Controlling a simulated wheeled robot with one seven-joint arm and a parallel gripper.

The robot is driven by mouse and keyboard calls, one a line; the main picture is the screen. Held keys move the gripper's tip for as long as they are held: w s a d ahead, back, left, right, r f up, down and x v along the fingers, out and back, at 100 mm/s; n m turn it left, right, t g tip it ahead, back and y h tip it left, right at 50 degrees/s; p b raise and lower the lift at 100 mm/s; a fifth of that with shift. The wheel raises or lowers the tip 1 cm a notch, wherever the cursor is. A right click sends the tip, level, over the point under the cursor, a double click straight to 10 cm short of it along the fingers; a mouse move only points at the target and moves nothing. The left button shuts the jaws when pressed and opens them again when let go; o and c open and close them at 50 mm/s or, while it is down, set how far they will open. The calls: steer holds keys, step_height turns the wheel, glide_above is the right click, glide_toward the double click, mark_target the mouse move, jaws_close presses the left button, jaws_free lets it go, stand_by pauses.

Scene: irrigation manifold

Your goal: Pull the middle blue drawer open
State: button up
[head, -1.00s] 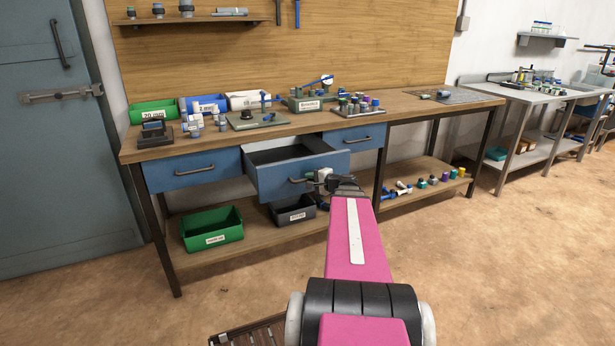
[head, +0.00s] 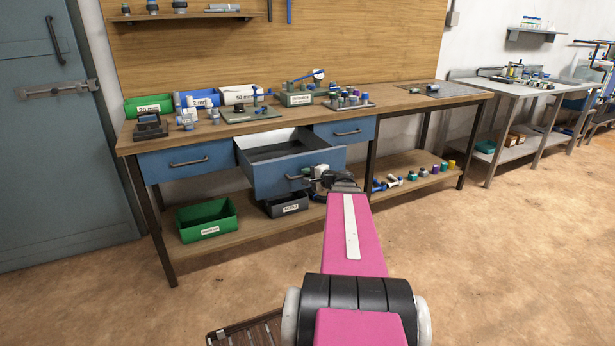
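The middle blue drawer (head: 268,179) is pulled well out from under the workbench, and its empty-looking grey inside shows. Its handle (head: 291,178) is on the front face, and the right part of the handle is hidden behind my gripper. My gripper (head: 313,177) is at the right part of that handle, in front of the drawer face. The fingers are small and partly hidden by my wrist, so I cannot tell whether they are closed around the handle.
Shut blue drawers stand left (head: 187,162) and right (head: 345,131) of the middle one. A green bin (head: 206,230) and a dark bin (head: 287,207) sit on the lower shelf (head: 240,232). Small fittings stand on the benchtop (head: 392,104).

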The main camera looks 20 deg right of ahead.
steer(key=v, duration=1.1)
steer(key=shift+w+a, duration=0.1)
stand_by(0.5)
steer(key=s+a+f+n+g+h, duration=0.3)
steer(key=a+f+n+g, duration=0.4)
steer(key=a, duration=0.7)
steer(key=s+a+f+n+g+h, duration=0.3)
steer(key=a+f+n+g, duration=0.4)
steer(key=a+f, duration=0.5)
steer(key=shift+s+a+h, duration=0.3)
steer(key=shift+a, duration=0.95)
steer(key=shift+f, duration=0.1)
